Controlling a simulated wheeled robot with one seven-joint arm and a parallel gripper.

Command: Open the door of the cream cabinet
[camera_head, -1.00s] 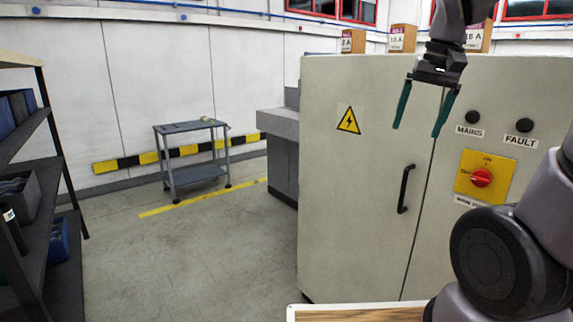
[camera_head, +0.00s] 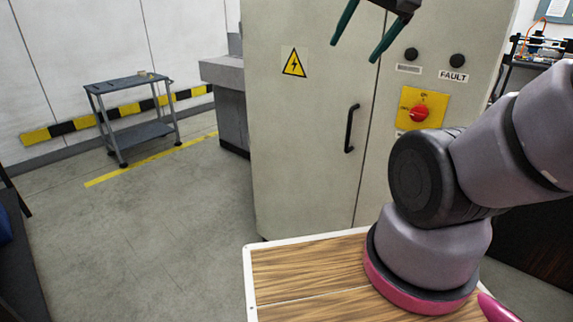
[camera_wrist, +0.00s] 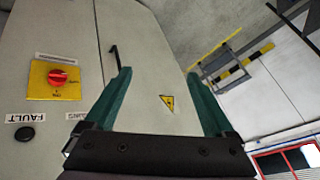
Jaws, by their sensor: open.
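The cream cabinet (camera_head: 300,130) stands ahead, with its door closed. The door has a black vertical bar handle (camera_head: 351,128) near its right edge and a yellow warning triangle (camera_head: 294,63) higher up on the left. My gripper (camera_head: 358,50) is open and empty, with two green fingers pointing down, above the handle in the head view. The wrist view shows my gripper (camera_wrist: 160,90) with its fingers wide apart. I see no contact with the handle.
Right of the door seam is a fixed-looking panel with a red rotary switch (camera_head: 419,112) on a yellow plate and black knobs. A grey trolley (camera_head: 130,110) stands at the left. The floor (camera_head: 170,220) left of the cabinet is clear.

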